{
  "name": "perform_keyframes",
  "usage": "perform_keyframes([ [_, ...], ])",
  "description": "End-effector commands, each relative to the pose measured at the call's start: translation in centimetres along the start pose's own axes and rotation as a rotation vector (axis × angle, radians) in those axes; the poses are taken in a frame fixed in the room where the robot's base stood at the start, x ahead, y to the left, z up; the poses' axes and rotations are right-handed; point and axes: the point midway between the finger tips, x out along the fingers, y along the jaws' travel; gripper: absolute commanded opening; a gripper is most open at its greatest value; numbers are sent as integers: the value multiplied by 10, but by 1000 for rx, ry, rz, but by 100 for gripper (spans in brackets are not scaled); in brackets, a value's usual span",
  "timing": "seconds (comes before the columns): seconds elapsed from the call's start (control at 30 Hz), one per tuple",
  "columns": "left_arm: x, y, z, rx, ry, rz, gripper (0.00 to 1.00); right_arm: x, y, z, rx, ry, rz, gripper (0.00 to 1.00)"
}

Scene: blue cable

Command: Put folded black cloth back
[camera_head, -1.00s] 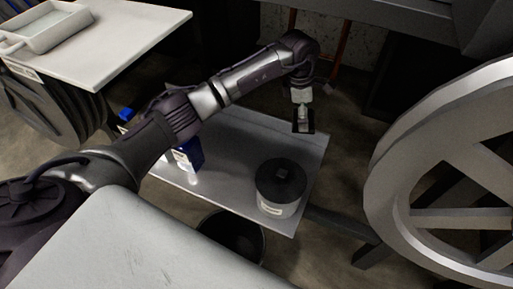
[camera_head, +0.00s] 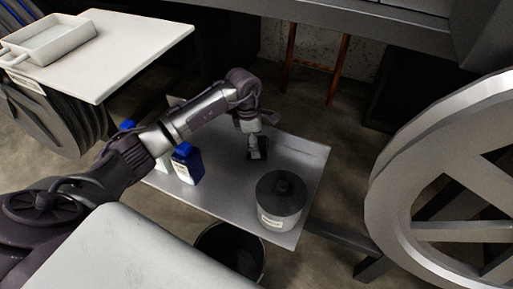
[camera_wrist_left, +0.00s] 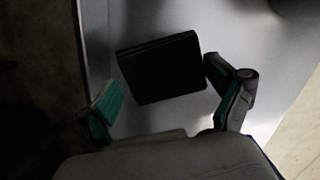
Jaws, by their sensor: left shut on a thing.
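The folded black cloth (camera_head: 262,148) is a small dark square over the back part of the low grey table. In the left wrist view the cloth (camera_wrist_left: 160,68) lies flat between the two green-padded fingers, slightly tilted. My left gripper (camera_head: 254,146) reaches in from the left and points down. My right gripper is not in view.
The low grey table (camera_head: 232,180) bears a lidded dark pot (camera_head: 281,196) at the front right and a blue bottle (camera_head: 187,164) at left. A dark bucket (camera_head: 232,250) stands below. A large spoked wheel (camera_head: 395,190) is at right. Table space between bottle and pot is clear.

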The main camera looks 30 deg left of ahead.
Motion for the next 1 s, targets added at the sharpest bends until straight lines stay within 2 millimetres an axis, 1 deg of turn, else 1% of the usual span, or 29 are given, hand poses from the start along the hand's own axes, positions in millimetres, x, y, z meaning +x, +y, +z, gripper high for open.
perform_keyframes([
  [0.03, 9, -2, -1, 0, 0, -5, 65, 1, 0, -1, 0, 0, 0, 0],
  [0.1, 20, -2, -3, -1, 1, -5, 65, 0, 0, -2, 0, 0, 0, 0],
  [0.2, 32, -1, -4, 0, 0, -3, 65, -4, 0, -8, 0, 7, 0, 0],
  [0.23, 33, -1, -5, 0, 0, -2, 65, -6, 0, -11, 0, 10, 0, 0],
  [0.27, 34, -1, -5, 1, 0, -1, 61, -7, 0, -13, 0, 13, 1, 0],
  [0.4, 33, -1, -5, 1, 2, -1, 60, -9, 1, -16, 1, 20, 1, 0],
  [0.43, 33, -1, -5, 1, 2, -2, 96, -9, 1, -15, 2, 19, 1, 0],
  [0.47, 33, -1, -5, 1, 2, -2, 100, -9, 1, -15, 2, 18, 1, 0],
  [0.83, 30, 0, -5, 1, 1, 0, 100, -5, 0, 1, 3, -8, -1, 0],
  [0.93, 20, 0, -4, 1, 0, 1, 100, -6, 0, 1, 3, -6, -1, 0],
  [1.0, 7, 1, -5, 1, 1, 3, 100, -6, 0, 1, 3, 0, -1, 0],
])
